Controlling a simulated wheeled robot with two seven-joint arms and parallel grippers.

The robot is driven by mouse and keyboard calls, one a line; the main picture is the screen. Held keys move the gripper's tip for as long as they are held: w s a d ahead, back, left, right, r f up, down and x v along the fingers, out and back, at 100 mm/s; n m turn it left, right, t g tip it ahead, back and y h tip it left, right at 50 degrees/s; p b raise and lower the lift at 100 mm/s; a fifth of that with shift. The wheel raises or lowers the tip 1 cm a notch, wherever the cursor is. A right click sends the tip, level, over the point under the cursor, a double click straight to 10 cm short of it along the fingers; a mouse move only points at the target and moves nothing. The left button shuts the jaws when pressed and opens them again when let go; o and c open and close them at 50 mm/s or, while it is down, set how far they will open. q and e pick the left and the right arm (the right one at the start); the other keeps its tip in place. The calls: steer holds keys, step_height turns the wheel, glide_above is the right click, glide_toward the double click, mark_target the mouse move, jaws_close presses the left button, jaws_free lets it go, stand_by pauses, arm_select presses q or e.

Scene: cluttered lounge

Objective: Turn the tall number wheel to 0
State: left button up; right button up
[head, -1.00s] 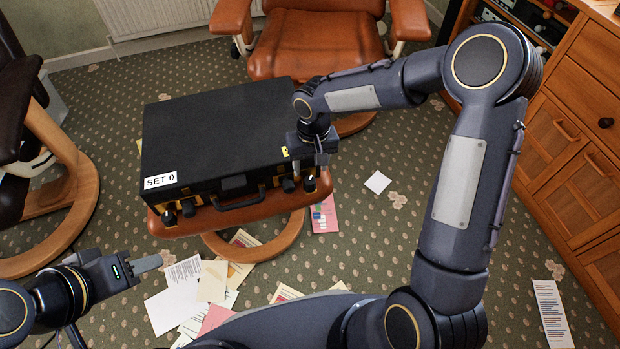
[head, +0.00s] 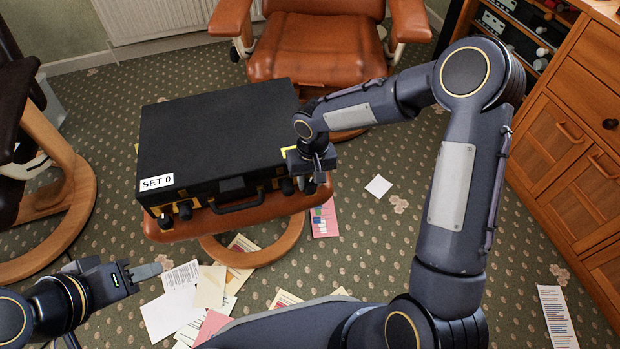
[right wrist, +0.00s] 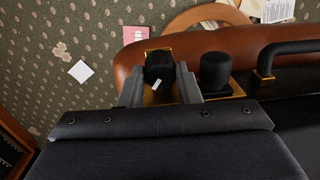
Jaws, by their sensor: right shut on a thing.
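The black briefcase (head: 215,130) lies flat on the brown footstool, with a white "SET 0" label (head: 156,182) at its front left corner. Dark knob-like wheels stick out of its front edge: a pair at the left (head: 185,210) and others at the right. My right gripper (head: 318,172) is at the front right corner. In the right wrist view its fingers are shut on the outer black number wheel (right wrist: 159,66), which bears a white mark. A second black wheel (right wrist: 215,70) stands just beside them. Its digits are not readable. My left gripper (head: 150,271) is empty at the lower left; its finger gap is unclear.
The footstool (head: 270,226) supports the case. A brown leather armchair (head: 315,55) stands behind, a dark chair at the left. A wooden cabinet (head: 565,130) is at the right. Loose papers (head: 170,315) lie on the carpet in front. The case handle (head: 238,205) sits between the wheel pairs.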

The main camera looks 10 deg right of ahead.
mark_target(311, 181)
steer(key=shift+r+n+p, duration=0.15)
steer(key=shift+n+p, duration=0.4)
steer(key=shift+n, duration=0.05)
steer(key=shift+c, duration=0.3)
steer(key=shift+n+p, duration=0.3)
steer(key=shift+n, duration=0.5)
steer(key=o, duration=1)
step_height(311, 181, up, 7)
steer(key=p, duration=0.2)
steer(key=shift+w+d+p, duration=0.1)
steer(key=shift+p, duration=0.3)
steer(key=shift+r, duration=0.3)
steer(key=shift+c, duration=0.4)
